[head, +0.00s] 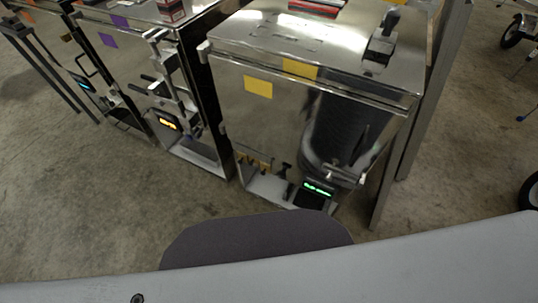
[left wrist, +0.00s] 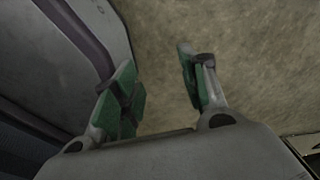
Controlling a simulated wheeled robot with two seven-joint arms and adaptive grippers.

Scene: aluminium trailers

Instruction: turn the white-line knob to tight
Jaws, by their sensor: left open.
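I cannot make out a knob with a white line in either view. The nearest shiny metal trailer (head: 270,110) stands right of centre in the head view, with small fittings along its lower front and a green-lit display (head: 318,188). A metal trailer (head: 130,60) to its left carries levers and clamps (head: 165,75) on its front and an orange-lit display (head: 167,123). My left gripper (left wrist: 157,65) shows in the left wrist view, its green-padded fingers apart and empty above bare floor. My right gripper is in neither view.
A third metal unit with a blue-lit display (head: 85,86) stands at the far left. A metal post (head: 395,150) rises right of the nearest trailer. Black wheels (head: 513,32) show at the right edge. The concrete floor (head: 90,200) in front of the trailers is clear.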

